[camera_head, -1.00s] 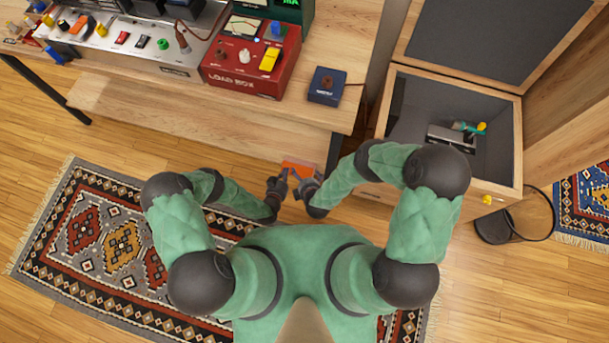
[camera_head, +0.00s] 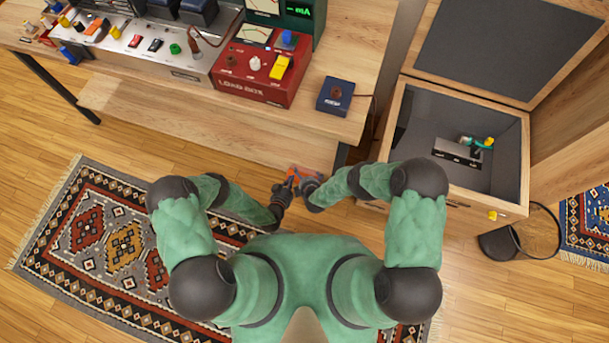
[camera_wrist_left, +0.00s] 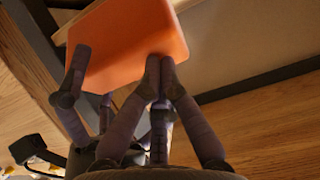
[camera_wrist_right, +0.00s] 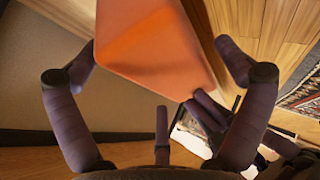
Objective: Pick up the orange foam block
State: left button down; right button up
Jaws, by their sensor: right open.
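The orange foam block (camera_head: 293,171) is held up in front of my body, between my two hands, near the bench's front edge. My left gripper (camera_head: 288,186) is shut on one edge of it; the left wrist view shows two fingertips pinched together there (camera_wrist_left: 160,68) on the block (camera_wrist_left: 125,45). My right gripper (camera_head: 308,182) is open, its fingers (camera_wrist_right: 155,55) spread wide on either side of the block (camera_wrist_right: 150,40). In the right wrist view the left fingers meet the block's near corner. I cannot tell whether a right finger touches it.
The workbench (camera_head: 200,125) ahead carries a red load box (camera_head: 255,75) and a small dark blue box (camera_head: 337,95). An open grey-lined wooden chest (camera_head: 410,130) stands at right with a few items inside. A patterned rug (camera_head: 95,225) lies on the floor.

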jog(key=shift+x, duration=1.3)
jog(key=c, duration=1)
pick_arm(q)
jog(key=shift+r, duration=0.6)
pick_arm(e)
jog(key=shift+c, duration=0.2)
pick_arm(q)
jog(key=v, duration=1.2)
pick_arm(e)
jog(key=shift+w, duration=0.1)
